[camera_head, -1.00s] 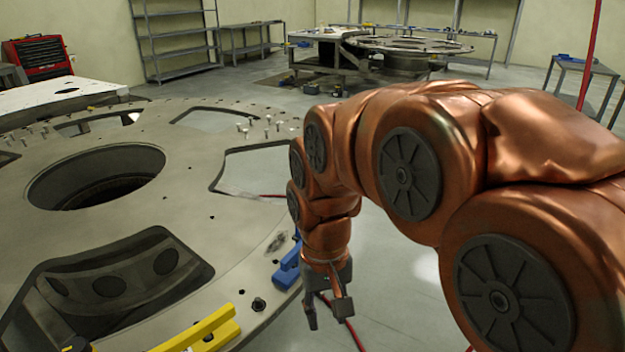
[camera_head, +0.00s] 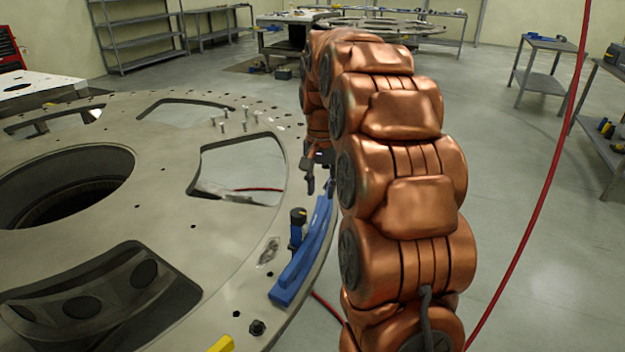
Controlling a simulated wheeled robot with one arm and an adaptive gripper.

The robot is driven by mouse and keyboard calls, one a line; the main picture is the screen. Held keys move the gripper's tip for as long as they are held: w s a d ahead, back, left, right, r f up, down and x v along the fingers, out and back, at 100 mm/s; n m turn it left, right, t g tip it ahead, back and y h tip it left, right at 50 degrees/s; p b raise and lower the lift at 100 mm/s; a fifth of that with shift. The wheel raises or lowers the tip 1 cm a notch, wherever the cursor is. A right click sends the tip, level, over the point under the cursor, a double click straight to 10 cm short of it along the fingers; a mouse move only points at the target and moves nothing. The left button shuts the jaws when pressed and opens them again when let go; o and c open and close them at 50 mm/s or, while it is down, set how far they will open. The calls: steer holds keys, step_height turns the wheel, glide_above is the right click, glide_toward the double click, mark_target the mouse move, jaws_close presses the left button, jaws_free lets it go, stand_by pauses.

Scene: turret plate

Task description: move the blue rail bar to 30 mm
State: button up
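The blue rail bar (camera_head: 297,266) lies along the right edge of the large grey turret plate (camera_head: 215,262). A dark cylindrical part with a blue base (camera_head: 297,226) stands against its left side. My gripper (camera_head: 309,186) hangs above the plate's edge near the bar's far end, with its dark fingers pointing down. It looks apart from the bar. My arm hides part of the gripper, and the fingers are too small to show whether they are open or shut. No scale or millimetre mark can be read.
A yellow part (camera_head: 222,344) sits at the plate's near edge, beside a dark bolt (camera_head: 257,327). Several upright bolts (camera_head: 222,124) stand on the plate's far side. A red cable (camera_head: 535,215) hangs at the right.

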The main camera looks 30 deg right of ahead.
mark_target(321, 216)
steer(key=shift+d+f, duration=0.15)
steer(key=shift+w+f+b, duration=0.1)
steer(key=shift+f+b, duration=0.2)
steer(key=shift+f, duration=0.35)
steer(key=shift+f+b, duration=1.25)
steer(key=shift+f, duration=2.4)
jaws_close()
